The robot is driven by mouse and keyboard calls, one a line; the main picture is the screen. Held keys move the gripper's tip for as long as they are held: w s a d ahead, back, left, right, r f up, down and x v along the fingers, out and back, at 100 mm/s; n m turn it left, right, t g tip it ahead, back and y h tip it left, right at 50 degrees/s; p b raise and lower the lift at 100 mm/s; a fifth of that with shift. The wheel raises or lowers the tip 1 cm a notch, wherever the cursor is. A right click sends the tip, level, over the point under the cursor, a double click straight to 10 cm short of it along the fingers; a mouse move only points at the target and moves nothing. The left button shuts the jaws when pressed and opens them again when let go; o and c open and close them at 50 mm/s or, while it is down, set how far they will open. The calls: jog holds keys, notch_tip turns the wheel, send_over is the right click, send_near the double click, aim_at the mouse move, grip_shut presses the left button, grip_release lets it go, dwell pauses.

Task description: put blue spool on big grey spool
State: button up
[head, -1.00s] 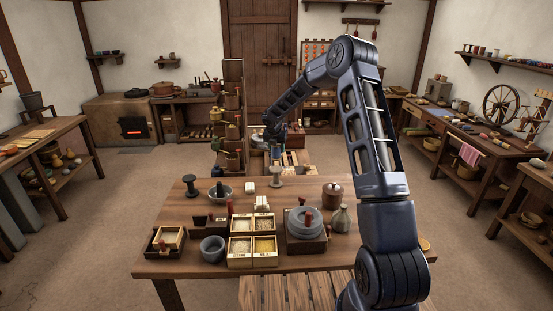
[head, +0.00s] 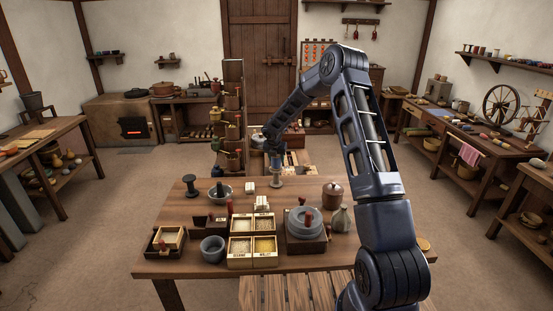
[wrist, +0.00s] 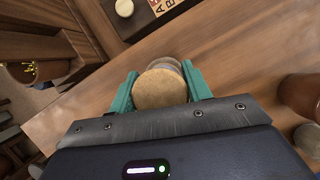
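The big grey spool (head: 275,182) stands upright at the back edge of the table. My gripper (head: 275,150) is right above it, pointing down, with the blue spool (head: 276,162) between its fingers. In the wrist view the teal fingers of my gripper (wrist: 160,90) close on both sides of the held spool, whose round tan end (wrist: 160,89) faces the camera. A bit of another round rim shows just beyond it. The blue spool is upright and in line with the grey one; I cannot tell whether they touch.
A darker spool (head: 190,186) and a mortar (head: 220,192) stand to the left on the table (head: 165,225). Grain boxes (head: 240,258), a quern (head: 304,223), a lidded brown pot (head: 332,193) and a small jug (head: 341,218) stand nearer. A tall rack (head: 233,75) rises behind.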

jog(key=o, duration=0.4)
jog(key=v, duration=1.2)
jog(key=s+d+r+m+h, duration=0.1)
jog(key=s+d+r+m, duration=0.7)
jog(key=s+r, duration=0.3)
jog(key=s+d+r+m, duration=0.8)
jog(key=s+r, duration=0.1)
jog(key=s, duration=0.4)
jog(key=s+d+m+y, duration=0.1)
jog(key=s+d+m, duration=0.2)
jog(key=s+m, duration=0.5)
jog(key=s+d+m+y, duration=0.1)
jog(key=s+d+m, duration=0.2)
jog(key=s+m, duration=0.5)
jog(key=shift+s+r, duration=0.35)
jog(key=shift+s, duration=5.6)
jog(key=shift+d, duration=0.1)
